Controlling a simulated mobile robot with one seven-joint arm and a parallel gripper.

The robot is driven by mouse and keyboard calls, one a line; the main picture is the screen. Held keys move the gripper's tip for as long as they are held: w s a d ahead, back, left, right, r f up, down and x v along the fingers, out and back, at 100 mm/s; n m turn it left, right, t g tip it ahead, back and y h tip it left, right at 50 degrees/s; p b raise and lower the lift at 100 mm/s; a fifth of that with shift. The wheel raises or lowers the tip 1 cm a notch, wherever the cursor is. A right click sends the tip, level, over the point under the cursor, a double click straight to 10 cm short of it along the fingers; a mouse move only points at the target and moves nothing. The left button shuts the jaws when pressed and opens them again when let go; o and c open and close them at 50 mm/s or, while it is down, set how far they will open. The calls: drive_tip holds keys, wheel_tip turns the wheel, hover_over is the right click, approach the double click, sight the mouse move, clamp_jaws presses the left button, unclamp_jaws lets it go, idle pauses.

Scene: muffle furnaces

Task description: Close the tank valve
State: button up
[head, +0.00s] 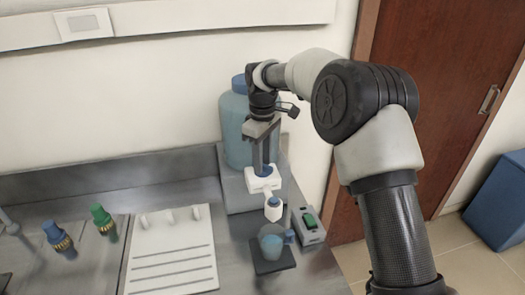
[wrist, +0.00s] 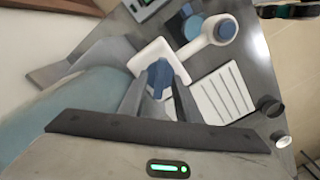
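The tank (head: 236,130) is a translucent blue container with a blue cap, standing on a grey block by the wall. Its white valve body (head: 262,183) is low on the front, and it also shows in the wrist view (wrist: 145,60). The blue valve handle (wrist: 158,78) sits on the valve body. My gripper (head: 264,165) reaches down from above, its fingertips on either side of the handle. The handle nearly fills the gap in the wrist view (wrist: 160,85). I cannot tell whether the fingers press on it. A white spout (head: 273,208) sticks out in front.
A clear cup with a handle (head: 271,243) stands on a dark pad (head: 271,265) below the spout. A small box with a green switch (head: 308,222) is to its right. A white ribbed tray (head: 170,250) and blue (head: 55,236) and green (head: 102,218) taps are to the left.

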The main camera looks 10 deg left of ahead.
wheel_tip(320, 180, up, 17)
drive_tip(key=shift+r, duration=0.15)
idle(0.4)
